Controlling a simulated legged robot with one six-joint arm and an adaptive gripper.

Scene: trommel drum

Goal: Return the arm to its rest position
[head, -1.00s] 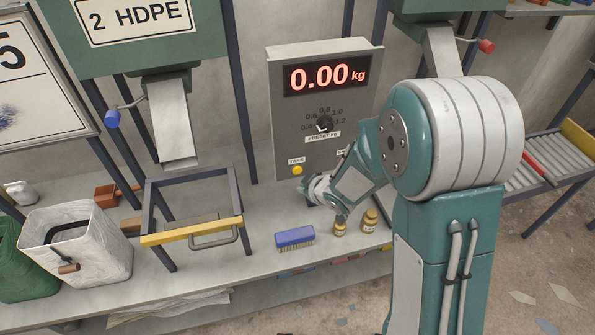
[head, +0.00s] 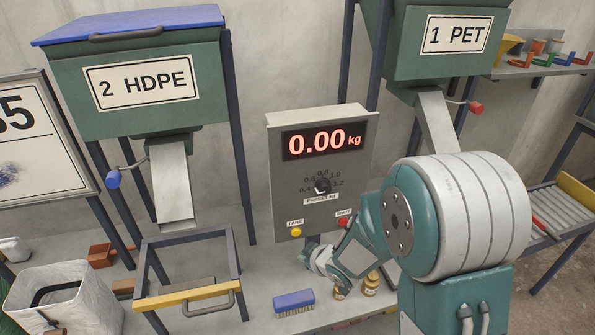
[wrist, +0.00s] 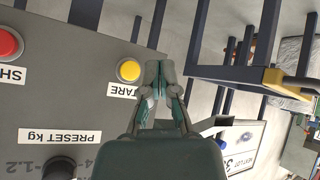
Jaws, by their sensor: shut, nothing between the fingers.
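My gripper (wrist: 160,82) shows in the wrist view with its two green fingers shut together and nothing between them. In that view it appears beside the yellow TARE button (wrist: 129,70) of the grey scale panel; whether it touches cannot be told. In the head view my arm is folded in front of the panel (head: 275,170), with the wrist low at its right side; the fingertips are not clear there. The panel display (head: 324,141) reads 0.00 kg. The red button (head: 343,221) and the preset knob (head: 322,186) are on the panel.
Hoppers marked 2 HDPE (head: 140,85) and 1 PET (head: 455,35) stand above. A roller conveyor (head: 560,215) is at the right.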

